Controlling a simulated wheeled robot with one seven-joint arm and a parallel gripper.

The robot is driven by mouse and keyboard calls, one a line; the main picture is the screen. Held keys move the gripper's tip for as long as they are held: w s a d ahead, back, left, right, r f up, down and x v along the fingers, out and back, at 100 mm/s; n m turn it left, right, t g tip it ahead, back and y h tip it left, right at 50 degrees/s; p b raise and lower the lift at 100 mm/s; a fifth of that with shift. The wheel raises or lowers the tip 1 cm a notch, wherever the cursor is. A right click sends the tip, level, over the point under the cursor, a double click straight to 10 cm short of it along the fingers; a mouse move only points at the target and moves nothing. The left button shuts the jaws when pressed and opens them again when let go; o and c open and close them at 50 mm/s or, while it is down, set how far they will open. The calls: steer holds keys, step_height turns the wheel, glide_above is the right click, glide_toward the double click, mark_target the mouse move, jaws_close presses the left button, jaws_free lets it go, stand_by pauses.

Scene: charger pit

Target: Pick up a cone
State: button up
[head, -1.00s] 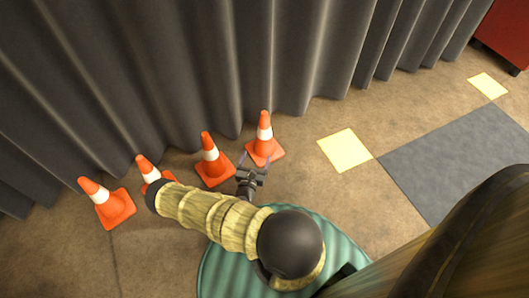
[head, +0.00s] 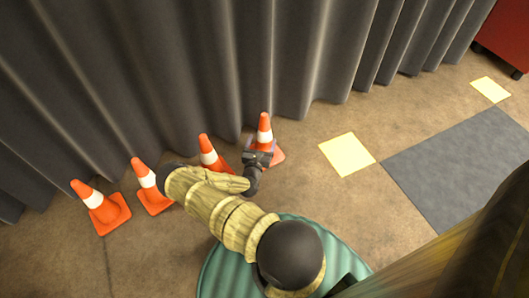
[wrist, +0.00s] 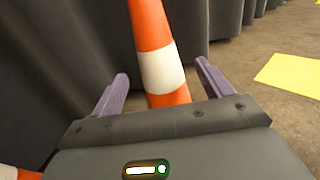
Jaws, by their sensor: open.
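Several orange cones with white bands stand in a row on the floor along a curtain. The rightmost cone (head: 264,128) is upright, and my gripper (head: 262,150) is right at it, hiding part of its lower half. In the wrist view this cone (wrist: 157,60) rises between the two purple fingers of my gripper (wrist: 160,84), which are apart on either side of it. Its base is hidden behind the gripper body. The other cones are the second from the right (head: 208,152), a third (head: 148,180) and the leftmost (head: 100,206).
A grey pleated curtain (head: 180,60) hangs close behind the cones. To the right lie a yellow floor square (head: 346,154) and a grey floor panel (head: 455,165). A red box (head: 506,35) stands at the top right. The floor between is clear.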

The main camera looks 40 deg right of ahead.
mark_target(263, 138)
steer(key=shift+x, duration=0.75)
steer(key=shift+w+d, duration=0.3)
steer(key=shift+d, duration=0.05)
steer(key=shift+w+d+f+b, duration=0.2)
steer(key=shift+w+d+b, duration=0.1)
steer(key=shift+b, duration=0.45)
steer(key=b+x, duration=0.2)
steer(key=x, duration=0.2)
steer(key=shift+w+d+r+b, duration=0.1)
steer(key=shift+b, duration=0.3)
